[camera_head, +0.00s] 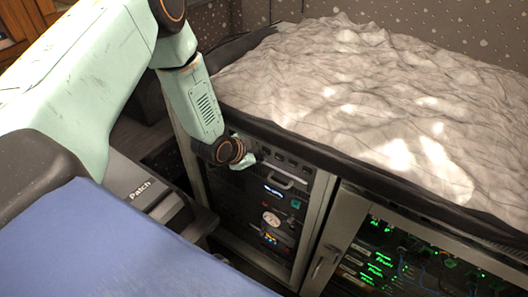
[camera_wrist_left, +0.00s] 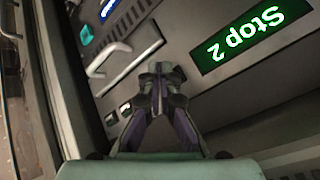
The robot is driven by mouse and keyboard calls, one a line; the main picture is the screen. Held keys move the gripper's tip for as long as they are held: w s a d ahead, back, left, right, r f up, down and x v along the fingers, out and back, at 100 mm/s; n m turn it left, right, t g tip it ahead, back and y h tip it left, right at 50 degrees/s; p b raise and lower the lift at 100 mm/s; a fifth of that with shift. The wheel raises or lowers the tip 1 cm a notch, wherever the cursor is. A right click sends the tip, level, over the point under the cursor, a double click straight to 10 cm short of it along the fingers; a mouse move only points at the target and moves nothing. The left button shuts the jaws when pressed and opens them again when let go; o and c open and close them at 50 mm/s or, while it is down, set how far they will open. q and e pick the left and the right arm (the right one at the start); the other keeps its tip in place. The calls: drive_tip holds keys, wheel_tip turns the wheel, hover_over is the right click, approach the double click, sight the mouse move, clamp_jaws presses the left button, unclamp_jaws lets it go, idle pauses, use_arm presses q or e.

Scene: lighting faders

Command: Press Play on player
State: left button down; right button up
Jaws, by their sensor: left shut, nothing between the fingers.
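The equipment rack (camera_head: 285,205) stands below the wrinkled sheet in the head view. It has a small blue display (camera_head: 274,191), a green button (camera_head: 295,204) and a round white dial (camera_head: 270,219). I cannot tell which unit is the player, and no Play label is readable. My left gripper (camera_wrist_left: 158,70) is shut and empty, in front of the rack's panel; whether it touches is unclear. The wrist view shows a lit green "Stop 2" label (camera_wrist_left: 253,35) right of the fingertips, a pale handle (camera_wrist_left: 122,57) to their left, and a teal lit button (camera_wrist_left: 86,35). My right gripper is not in view.
A second cabinet (camera_head: 330,240) with green-lit labels and cables stands to the right. The wrinkled sheet (camera_head: 360,100) covers a wide surface above. A dark box marked "Patch" (camera_head: 140,188) is at the left, close to my arm.

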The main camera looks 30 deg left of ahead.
use_arm(q)
drive_tip(key=shift+w+a+r, duration=0.1)
drive_tip(key=shift+w+r, duration=0.4)
drive_tip(key=shift+w, duration=0.05)
drive_tip(key=shift+s+f+p, duration=0.1)
drive_tip(key=shift+p, duration=0.3)
drive_tip(key=shift+s, duration=0.1)
drive_tip(key=s+p, duration=0.2)
drive_tip(key=s, duration=0.1)
drive_tip(key=s+p, duration=0.1)
drive_tip(key=s, duration=0.1)
drive_tip(key=shift+s+a+f, duration=0.1)
drive_tip(key=shift+a+f, duration=0.1)
drive_tip(key=shift+f, duration=0.1)
